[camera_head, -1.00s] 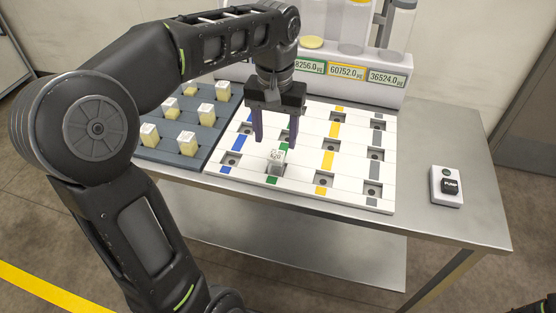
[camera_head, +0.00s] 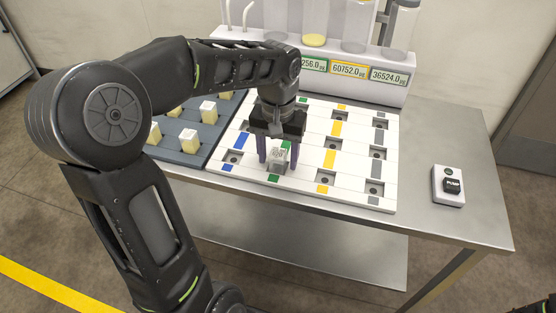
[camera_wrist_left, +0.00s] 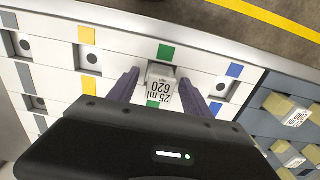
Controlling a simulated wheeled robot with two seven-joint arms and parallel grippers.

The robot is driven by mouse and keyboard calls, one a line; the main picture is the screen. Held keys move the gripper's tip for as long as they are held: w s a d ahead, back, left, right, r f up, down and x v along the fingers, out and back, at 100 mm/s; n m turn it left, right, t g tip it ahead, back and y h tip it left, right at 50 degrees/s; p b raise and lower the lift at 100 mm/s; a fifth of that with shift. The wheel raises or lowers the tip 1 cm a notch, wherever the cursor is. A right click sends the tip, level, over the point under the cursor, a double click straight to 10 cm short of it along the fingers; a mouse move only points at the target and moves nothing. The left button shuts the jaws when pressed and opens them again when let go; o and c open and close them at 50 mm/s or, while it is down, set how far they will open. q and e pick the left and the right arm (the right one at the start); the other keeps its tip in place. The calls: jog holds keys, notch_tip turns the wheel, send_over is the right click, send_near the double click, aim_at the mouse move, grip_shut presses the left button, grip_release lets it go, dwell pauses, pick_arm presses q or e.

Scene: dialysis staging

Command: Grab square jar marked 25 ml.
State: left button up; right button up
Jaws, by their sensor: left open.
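The square jar (camera_head: 278,158) is small and grey-white, and stands in a slot of the white board between green marks. In the left wrist view the jar (camera_wrist_left: 161,82) shows a label reading 25 ml and 620. My left gripper (camera_head: 277,168) is open, with its purple fingers down on either side of the jar. In the left wrist view the fingers of my left gripper (camera_wrist_left: 160,92) flank the jar with small gaps. My right gripper does not show.
The white board (camera_head: 345,190) has several empty slots with blue, green, yellow and grey marks. A dark tray (camera_head: 168,153) with several yellowish jars lies to its left. A pump button box (camera_head: 448,187) stands at right on the steel table (camera_head: 440,140). A dispenser with number displays (camera_head: 389,76) stands behind.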

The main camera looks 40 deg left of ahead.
pick_arm(q)
jog(key=shift+f, duration=0.2)
dwell(0.5)
grip_shut()
dwell(0.4)
